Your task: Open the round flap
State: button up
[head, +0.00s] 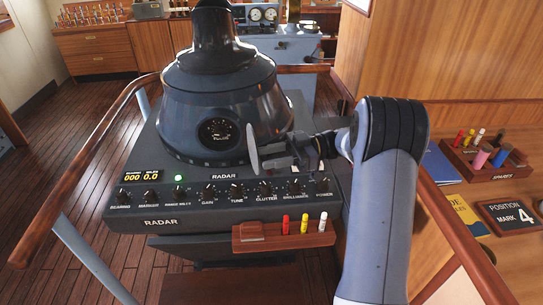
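The round flap (252,149) is a thin light-grey disc on the front of the dark radar housing (255,105). It stands out from the housing and shows nearly edge-on, swung to the right of a round dial (219,133) marked PULSE. The dial face is uncovered. My gripper (272,155) is just right of the flap, with its fingers close to the flap's right-hand face. Whether they touch it, and how far apart the fingers are, I cannot tell. The hinge is not clearly visible.
Below is a panel of knobs (237,189) with a green light. A wooden rack (262,241) with coloured pegs juts out in front. A wooden handrail (98,120) curves around the console. A desk with a peg box (472,167) stands at the right.

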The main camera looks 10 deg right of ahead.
jog(key=w+d+p, duration=0.1)
jog(key=d+p, duration=0.3)
jog(key=d, duration=0.3)
jog(key=shift+d, duration=0.2)
jog(key=shift+f+b, duration=0.1)
jog(key=shift+b, duration=0.25)
dwell(0.3)
